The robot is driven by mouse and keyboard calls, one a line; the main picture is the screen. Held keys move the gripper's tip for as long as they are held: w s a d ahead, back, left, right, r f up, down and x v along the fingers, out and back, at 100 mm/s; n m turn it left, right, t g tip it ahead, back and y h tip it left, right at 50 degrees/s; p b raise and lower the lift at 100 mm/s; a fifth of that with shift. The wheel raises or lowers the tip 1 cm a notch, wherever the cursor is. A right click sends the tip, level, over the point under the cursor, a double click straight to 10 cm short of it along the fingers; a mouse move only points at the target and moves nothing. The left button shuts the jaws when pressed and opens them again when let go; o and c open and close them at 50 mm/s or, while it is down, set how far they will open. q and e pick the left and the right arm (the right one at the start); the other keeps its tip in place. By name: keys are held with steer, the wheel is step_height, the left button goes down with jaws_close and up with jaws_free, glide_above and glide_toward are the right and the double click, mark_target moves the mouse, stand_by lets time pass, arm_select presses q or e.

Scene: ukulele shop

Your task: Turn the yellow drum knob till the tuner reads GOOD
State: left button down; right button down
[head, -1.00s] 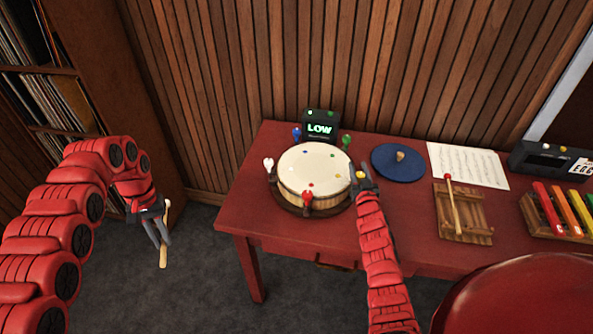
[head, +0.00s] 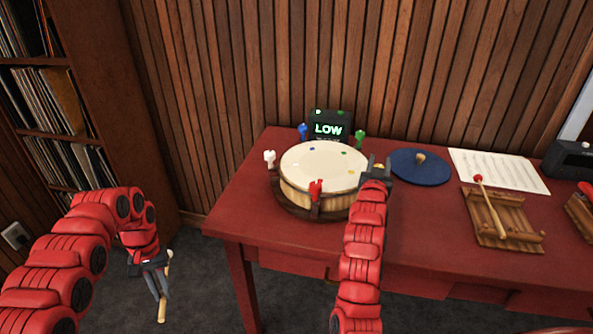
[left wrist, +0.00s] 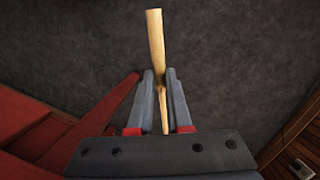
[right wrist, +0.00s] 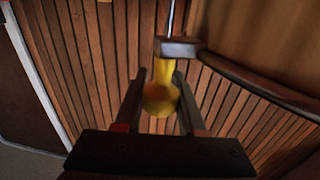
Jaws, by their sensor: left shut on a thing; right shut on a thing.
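The drum (head: 322,163), with a cream head and wooden shell, sits on its dark base on the red table. The tuner (head: 328,129) behind it reads LOW in green. My right gripper (head: 379,172) is at the drum's right side, shut on the yellow knob (right wrist: 162,95), which shows between its fingers in the right wrist view; in the head view the gripper mostly hides the knob. My left gripper (head: 162,290) is off the table's left side, shut on a pale wooden stick (left wrist: 155,38).
White (head: 269,159), red (head: 315,189), blue (head: 303,131) and green (head: 360,138) knobs stand around the drum. A blue disc (head: 420,172), sheet music (head: 505,169) and a wooden rack (head: 502,226) with a red-tipped mallet lie to the right. A record shelf (head: 105,100) stands left.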

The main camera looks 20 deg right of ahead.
arm_select(q)
steer(key=shift+f+b, duration=0.4)
steer(key=shift+f, duration=0.3)
arm_select(e)
steer(key=c, duration=0.5)
jaws_free()
steer(key=shift+d, duration=0.1)
steer(key=shift+s+a, duration=0.35)
steer(key=shift+a, duration=0.1)
steer(key=v, duration=1.1)
arm_select(q)
steer(key=shift+f, duration=0.1)
arm_select(e)
steer(key=shift+f, duration=0.1)
